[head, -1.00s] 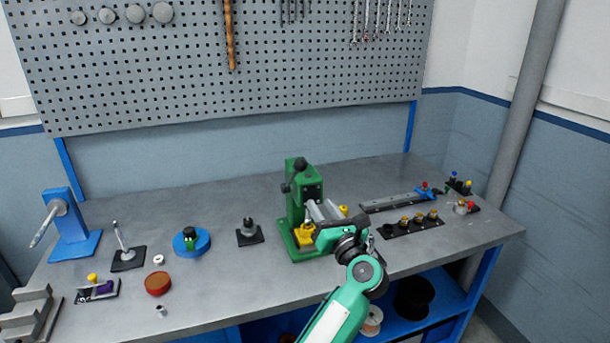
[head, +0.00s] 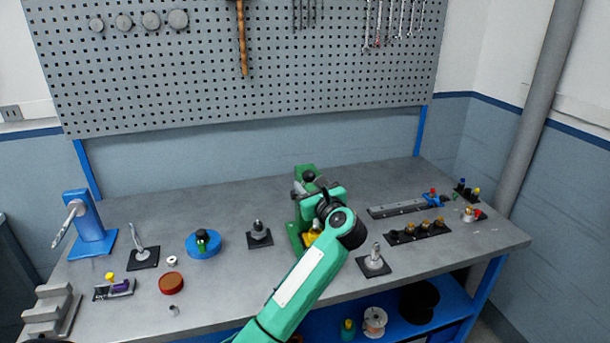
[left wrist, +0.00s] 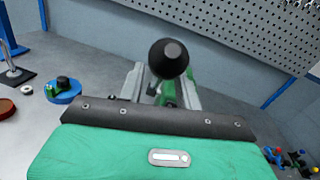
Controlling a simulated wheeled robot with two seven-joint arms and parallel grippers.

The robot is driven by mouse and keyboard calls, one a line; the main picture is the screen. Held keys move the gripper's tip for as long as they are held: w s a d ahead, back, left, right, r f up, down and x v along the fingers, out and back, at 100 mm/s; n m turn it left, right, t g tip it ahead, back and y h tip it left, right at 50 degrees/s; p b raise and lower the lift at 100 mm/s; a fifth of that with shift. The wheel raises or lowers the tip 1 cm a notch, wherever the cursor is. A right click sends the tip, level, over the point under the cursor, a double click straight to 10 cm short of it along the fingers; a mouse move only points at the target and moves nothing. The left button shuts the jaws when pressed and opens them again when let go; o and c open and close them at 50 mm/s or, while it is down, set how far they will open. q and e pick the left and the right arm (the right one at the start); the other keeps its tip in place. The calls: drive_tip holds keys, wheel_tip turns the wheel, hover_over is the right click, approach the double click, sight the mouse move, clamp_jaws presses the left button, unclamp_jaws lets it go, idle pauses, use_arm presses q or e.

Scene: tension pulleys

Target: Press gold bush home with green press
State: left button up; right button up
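The knob also shows large in the left wrist view (left wrist: 168,58). My left gripper (head: 312,189) is at the press's upper part, just in front of the knob. In the left wrist view its two grey fingers stand apart, with the knob between and beyond their tips. It looks open and holds nothing. A yellow piece (head: 312,238) shows low in the press, partly behind my arm. I cannot tell whether it is the gold bush. My right gripper is not in view.
Right of the press are a grey post on a black base (head: 373,263), a black rack with gold-topped parts (head: 418,233) and a grey rail (head: 397,209). Left are a black-based part (head: 259,236) and a blue disc (head: 205,245). The pegboard (head: 240,70) stands behind.

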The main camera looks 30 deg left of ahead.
use_arm(q)
drive_tip(key=shift+x, duration=1.1)
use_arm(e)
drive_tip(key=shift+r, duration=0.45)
